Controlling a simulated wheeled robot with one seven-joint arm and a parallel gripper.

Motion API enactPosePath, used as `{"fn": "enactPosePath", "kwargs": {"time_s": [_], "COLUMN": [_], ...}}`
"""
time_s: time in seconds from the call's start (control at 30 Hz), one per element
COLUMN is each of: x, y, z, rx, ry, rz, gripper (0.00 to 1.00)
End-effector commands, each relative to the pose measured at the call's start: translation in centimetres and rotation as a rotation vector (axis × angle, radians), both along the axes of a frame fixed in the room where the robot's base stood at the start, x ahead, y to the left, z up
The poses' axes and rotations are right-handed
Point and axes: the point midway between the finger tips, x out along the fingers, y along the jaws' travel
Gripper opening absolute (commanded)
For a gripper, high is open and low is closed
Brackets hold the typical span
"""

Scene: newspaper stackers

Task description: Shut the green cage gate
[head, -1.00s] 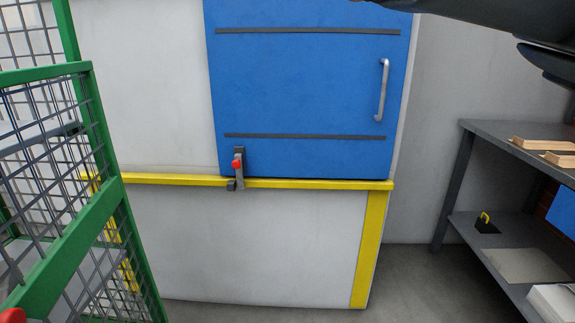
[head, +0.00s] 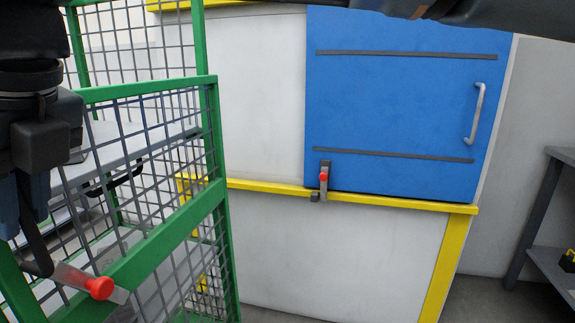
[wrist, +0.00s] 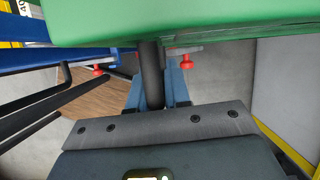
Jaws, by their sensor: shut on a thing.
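The green cage gate (head: 165,243) is a green frame with grey wire mesh, at the left of the head view. A latch with a red knob (head: 100,287) sits on its green middle rail. My gripper (head: 32,205), with blue fingers, is at the far left, in front of the gate. In the wrist view my gripper (wrist: 157,90) is shut on a dark upright bar (wrist: 151,72), which looks like the gate's handle. The green rail (wrist: 180,22) crosses the top there, just beyond the fingers. My arm and the picture edge hide part of the gate, and I cannot tell how far open it stands.
A white cabinet (head: 330,245) with a yellow rail (head: 400,202) and a blue door (head: 400,105) stands behind the gate. A dark shelf rack (head: 535,215) is at the right edge. Grey floor shows between cabinet and rack.

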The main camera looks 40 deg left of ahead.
Motion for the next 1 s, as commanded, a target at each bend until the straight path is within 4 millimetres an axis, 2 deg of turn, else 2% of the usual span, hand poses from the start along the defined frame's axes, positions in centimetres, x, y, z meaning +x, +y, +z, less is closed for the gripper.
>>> {"fn": "enactPosePath", "kwargs": {"time_s": [0.03,0.07,0.27,0.57,1.0], "x": [-0.6,-0.6,-0.4,-0.1,0.9], "y": [0.3,0.3,0.2,0.0,-2.1], "z": [0.2,0.2,0.2,0.6,6.5], "rx": [0.011,0.011,0.007,0.006,0.007], "ry": [0.005,0.005,0.003,0.002,0.002], "rz": [0.009,0.009,0.006,0.003,0.005], "gripper": [0.00,0.20,0.38,0.38,0.38]}}
